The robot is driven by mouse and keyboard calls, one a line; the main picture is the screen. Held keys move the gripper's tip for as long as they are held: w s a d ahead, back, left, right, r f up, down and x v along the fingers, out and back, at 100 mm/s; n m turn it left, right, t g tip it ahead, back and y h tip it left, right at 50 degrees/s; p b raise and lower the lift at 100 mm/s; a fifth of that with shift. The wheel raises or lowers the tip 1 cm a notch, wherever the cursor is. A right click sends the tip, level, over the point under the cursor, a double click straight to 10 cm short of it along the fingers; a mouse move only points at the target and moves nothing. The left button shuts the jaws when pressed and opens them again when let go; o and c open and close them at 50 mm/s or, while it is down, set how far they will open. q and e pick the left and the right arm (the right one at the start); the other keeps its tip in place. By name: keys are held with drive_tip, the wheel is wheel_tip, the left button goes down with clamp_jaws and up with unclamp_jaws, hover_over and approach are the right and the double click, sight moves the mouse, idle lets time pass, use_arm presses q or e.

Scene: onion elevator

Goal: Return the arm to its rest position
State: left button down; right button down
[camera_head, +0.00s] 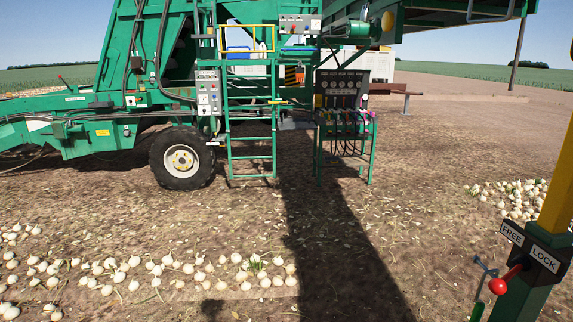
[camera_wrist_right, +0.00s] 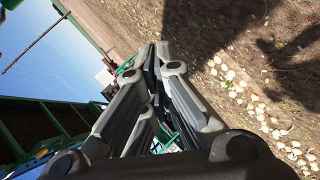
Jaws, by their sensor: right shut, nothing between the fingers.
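My right gripper (camera_wrist_right: 158,52) fills the middle of the right wrist view. Its two dark grey and silver fingers come together at the tips, and I see nothing held between them. Beyond it is open ground with scattered onions (camera_wrist_right: 240,85) at the right of that view. Neither gripper shows in the head view. My left gripper is in neither view.
In the head view a green harvester (camera_head: 120,110) with a wheel (camera_head: 181,161) and a ladder (camera_head: 250,130) stands at the back left. A post with a FREE/LOCK plate (camera_head: 532,250) and a red-knobbed lever (camera_head: 497,286) stands at front right. Onions (camera_head: 110,270) lie in a row.

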drive_tip(key=s+a+f+m+g+y, duration=0.15)
drive_tip(key=s+f+g+y, duration=0.35)
drive_tip(key=s+f, duration=1.85)
drive_tip(key=s+d+f+m+g, duration=0.1)
drive_tip(key=s+f, duration=0.4)
drive_tip(key=s, duration=0.6)
drive_tip(key=s+d+f+m+g, duration=0.1)
drive_tip(key=s+f+m+g, duration=0.2)
drive_tip(key=s, duration=0.8)
drive_tip(key=shift+s+f+y, duration=0.4)
drive_tip(key=shift+f, duration=0.45)
